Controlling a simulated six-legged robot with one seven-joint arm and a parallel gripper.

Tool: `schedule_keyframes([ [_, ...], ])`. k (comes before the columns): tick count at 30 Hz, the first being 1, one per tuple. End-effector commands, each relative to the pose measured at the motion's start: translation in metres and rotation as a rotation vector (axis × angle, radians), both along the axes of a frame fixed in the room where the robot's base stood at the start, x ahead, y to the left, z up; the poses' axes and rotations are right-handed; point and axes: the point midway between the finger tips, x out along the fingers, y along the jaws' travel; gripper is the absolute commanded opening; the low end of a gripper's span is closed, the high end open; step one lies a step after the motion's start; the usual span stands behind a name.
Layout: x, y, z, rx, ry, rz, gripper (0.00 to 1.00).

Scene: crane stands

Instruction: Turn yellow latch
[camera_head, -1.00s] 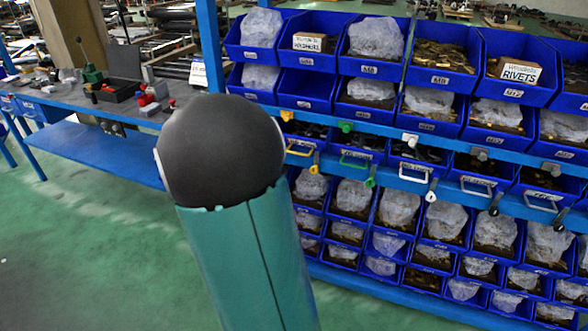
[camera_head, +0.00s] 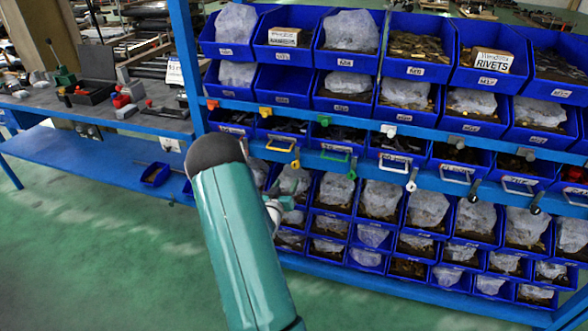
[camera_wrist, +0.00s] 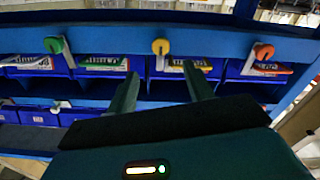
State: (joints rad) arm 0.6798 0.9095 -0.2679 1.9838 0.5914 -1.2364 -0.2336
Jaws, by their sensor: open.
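In the head view, a yellow block (camera_head: 265,111) sits on the upper blue rail. A yellow handle (camera_head: 280,145) and a yellow latch (camera_head: 296,158) with a round end sit on the rail below it. My gripper (camera_head: 284,204) is partly hidden behind my teal arm, below the yellow latch in the picture. In the wrist view, my gripper (camera_wrist: 162,74) is open, its two fingers apart with nothing between them. A round yellow knob (camera_wrist: 160,47) on a blue rail shows just beyond the gap, apart from the fingertips.
Similar green (camera_wrist: 55,44) and orange (camera_wrist: 264,51) knobs flank the yellow one. Blue bins (camera_head: 350,90) with bagged parts fill the rack. A workbench (camera_head: 140,120) with tools stands at the left. The green floor (camera_head: 110,250) in front is clear.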

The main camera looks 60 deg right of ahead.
Motion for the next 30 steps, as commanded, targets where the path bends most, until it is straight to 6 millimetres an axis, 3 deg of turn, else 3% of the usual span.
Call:
schedule_keyframes([
  [9,0.010,-0.064,0.000,0.000,-0.003,-0.002,0.52],
  [15,0.015,-0.092,0.000,0.002,-0.002,0.001,0.52],
  [27,0.016,-0.101,0.000,0.002,-0.002,0.001,0.52],
  [30,0.016,-0.101,0.000,0.002,-0.002,0.001,0.32],
])
